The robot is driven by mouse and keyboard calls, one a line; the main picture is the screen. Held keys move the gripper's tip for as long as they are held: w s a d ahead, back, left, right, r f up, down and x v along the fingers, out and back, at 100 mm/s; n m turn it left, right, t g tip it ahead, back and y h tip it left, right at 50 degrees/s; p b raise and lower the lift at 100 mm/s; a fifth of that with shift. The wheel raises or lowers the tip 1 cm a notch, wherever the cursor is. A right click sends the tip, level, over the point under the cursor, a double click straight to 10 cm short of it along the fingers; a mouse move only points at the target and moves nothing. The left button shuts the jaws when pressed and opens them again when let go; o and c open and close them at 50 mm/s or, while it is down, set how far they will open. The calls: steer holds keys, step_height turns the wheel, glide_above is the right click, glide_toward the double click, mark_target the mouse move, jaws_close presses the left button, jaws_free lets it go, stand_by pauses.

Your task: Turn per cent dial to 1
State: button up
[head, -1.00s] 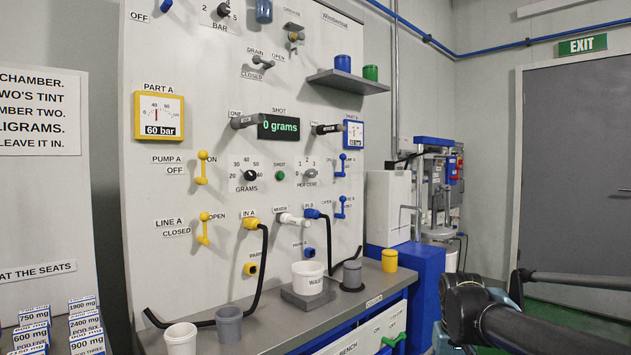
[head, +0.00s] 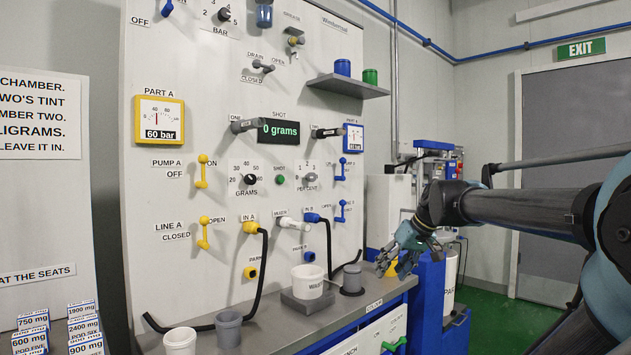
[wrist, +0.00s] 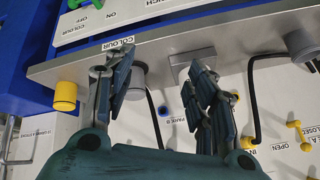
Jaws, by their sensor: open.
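My gripper (head: 398,258) is to the right of the panel and lower than the dial, near the bench's right end, clear of the dial. In the wrist view my gripper (wrist: 160,85) has its fingers spread with nothing between them. The dial cannot be made out in the wrist view.
A yellow cup (wrist: 66,95) stands by the bench edge, beside my gripper. A white waste cup (head: 308,280) and a grey cup (head: 352,277) stand on the bench. A black hose (head: 329,245) hangs below the dial. A shelf (head: 347,87) juts out above.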

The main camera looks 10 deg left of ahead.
mark_target(314, 177)
steer(key=w+a+r+n+t+y, duration=0.1)
steer(key=w+a+r+y, duration=0.1)
steer(key=w+a+r, duration=0.6)
steer(key=w+a+r+n+t+y, duration=0.15)
steer(key=w+r, duration=0.45)
steer(key=r, duration=0.6)
steer(key=w+a+r+n+t+y, duration=0.1)
steer(key=w+a+r+n+y, duration=0.2)
steer(key=w+r, duration=0.6)
steer(key=shift+m+g, duration=0.25)
steer(key=shift+m, duration=0.5)
steer(key=x, duration=1.1)
steer(key=s+a+r+x, duration=0.1)
steer(key=x, duration=0.4)
steer(key=shift+w+a+f, duration=0.15)
steer(key=shift+a+f, duration=0.05)
steer(key=shift+a, duration=0.2)
steer(key=c, duration=1.1)
